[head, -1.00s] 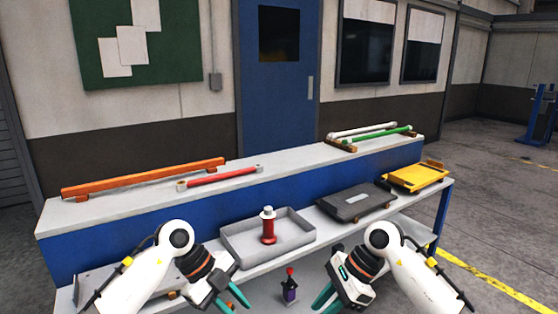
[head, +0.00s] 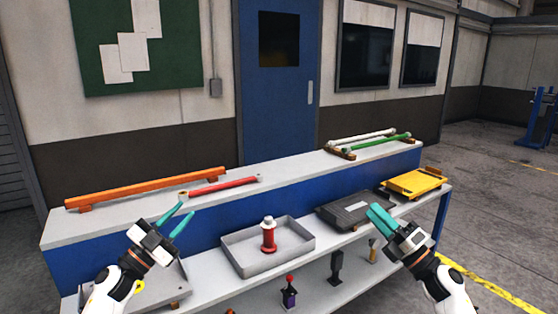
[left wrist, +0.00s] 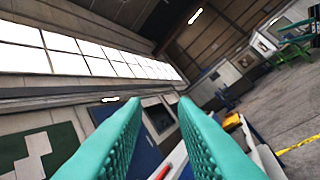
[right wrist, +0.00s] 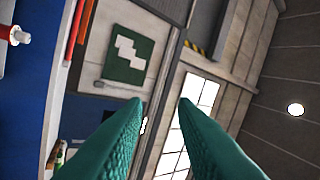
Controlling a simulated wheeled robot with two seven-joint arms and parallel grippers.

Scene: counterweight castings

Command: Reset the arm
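My left gripper (head: 184,208) is raised at the left, in front of the upper shelf, with its teal fingers pointing up. Its fingers also show apart and empty in the left wrist view (left wrist: 160,101). My right gripper (head: 374,208) is raised at the right, in front of the dark grey tray (head: 344,212), with its fingers tilted up and to the left. In the right wrist view (right wrist: 161,102) its fingers are apart with nothing between them. Both grippers are open and appear clear of the objects.
A red and white casting (head: 268,237) stands in a grey tray (head: 243,266). A yellow tray (head: 413,183) lies at the right. Orange (head: 145,187), red (head: 222,186) and green (head: 383,143) bars lie on the upper shelf.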

